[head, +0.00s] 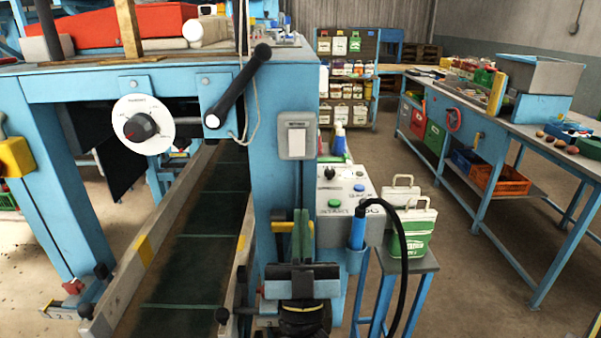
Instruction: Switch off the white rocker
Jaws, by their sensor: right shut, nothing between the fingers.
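The white rocker (297,141) sits in a grey plate on the blue upright of the machine, under a small label. It faces me and nothing covers it. Which side of it is pressed in is too small to tell. My right gripper (301,215) is below the rocker, pointing up the picture in front of the blue upright. Its fingers are together and empty, and they look apart from the rocker. My left gripper is not in view.
A black-handled lever (241,86) and a dial (141,126) are left of the rocker. A conveyor belt (205,235) runs at left.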

